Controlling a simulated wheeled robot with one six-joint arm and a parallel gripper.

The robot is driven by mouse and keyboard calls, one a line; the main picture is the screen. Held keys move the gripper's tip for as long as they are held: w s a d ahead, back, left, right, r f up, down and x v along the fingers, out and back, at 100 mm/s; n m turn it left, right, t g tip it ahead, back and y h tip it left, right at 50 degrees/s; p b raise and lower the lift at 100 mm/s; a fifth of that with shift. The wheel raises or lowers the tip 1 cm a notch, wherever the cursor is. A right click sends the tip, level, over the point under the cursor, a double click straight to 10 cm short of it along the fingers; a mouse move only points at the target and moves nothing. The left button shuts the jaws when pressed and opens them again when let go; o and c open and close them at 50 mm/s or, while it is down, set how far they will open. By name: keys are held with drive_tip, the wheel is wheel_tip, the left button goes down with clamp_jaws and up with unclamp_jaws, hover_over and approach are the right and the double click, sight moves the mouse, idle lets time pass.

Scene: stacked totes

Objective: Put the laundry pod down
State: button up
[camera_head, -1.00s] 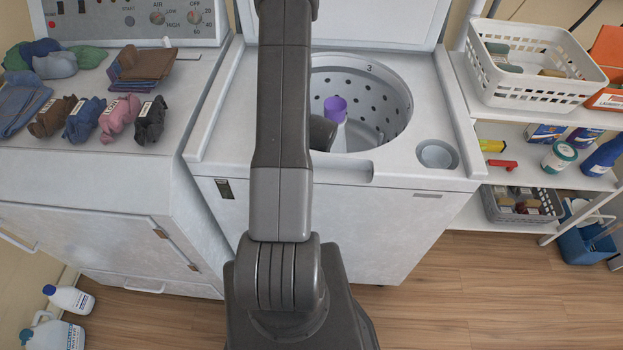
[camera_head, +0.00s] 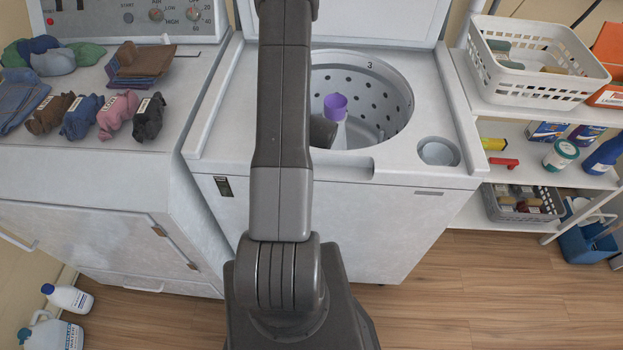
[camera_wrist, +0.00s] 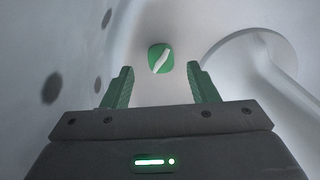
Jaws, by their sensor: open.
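The laundry pod (camera_wrist: 160,58), small, green and white, shows in the wrist view against the pale inside of the washer drum. My gripper (camera_wrist: 158,82) is open, its two green fingers spread. The pod appears just beyond the fingertips and between them in the picture, with no finger touching it. In the head view my arm reaches down into the open washer drum (camera_head: 390,85). My gripper and the pod are hidden there behind the arm and the drum's rim.
The drum's agitator (camera_head: 337,112) with a purple cap stands close beside my arm. Its white base (camera_wrist: 262,55) fills the right of the wrist view. Drum walls surround the gripper. Rolled socks (camera_head: 102,115) lie on the dryer at left; a shelf with a white basket (camera_head: 535,85) stands at right.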

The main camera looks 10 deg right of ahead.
drive_tip(key=shift+r, duration=0.1)
wheel_tip(320, 180, up, 13)
drive_tip(key=d+p, duration=0.1)
drive_tip(key=shift+s+d, duration=0.2)
idle(1.0)
drive_tip(key=f, duration=0.4)
drive_tip(key=a+f, duration=0.1)
drive_tip(key=f, duration=0.4)
drive_tip(key=f+b, duration=0.1)
drive_tip(key=f, duration=0.3)
drive_tip(key=shift+w+a+f, duration=0.15)
drive_tip(key=shift+w+a, duration=0.05)
wheel_tip(320, 180, up, 13)
drive_tip(key=d+p, duration=0.1)
drive_tip(key=f, duration=0.4)
drive_tip(key=f+b, duration=0.1)
drive_tip(key=f, duration=0.4)
drive_tip(key=a+f, duration=0.1)
drive_tip(key=f, duration=0.3)
drive_tip(key=shift+f+b, duration=0.25)
drive_tip(key=shift+b, duration=0.05)
wheel_tip(320, 180, up, 30)
drive_tip(key=p, duration=0.2)
drive_tip(key=shift+p, duration=0.3)
drive_tip(key=shift+f, duration=0.15)
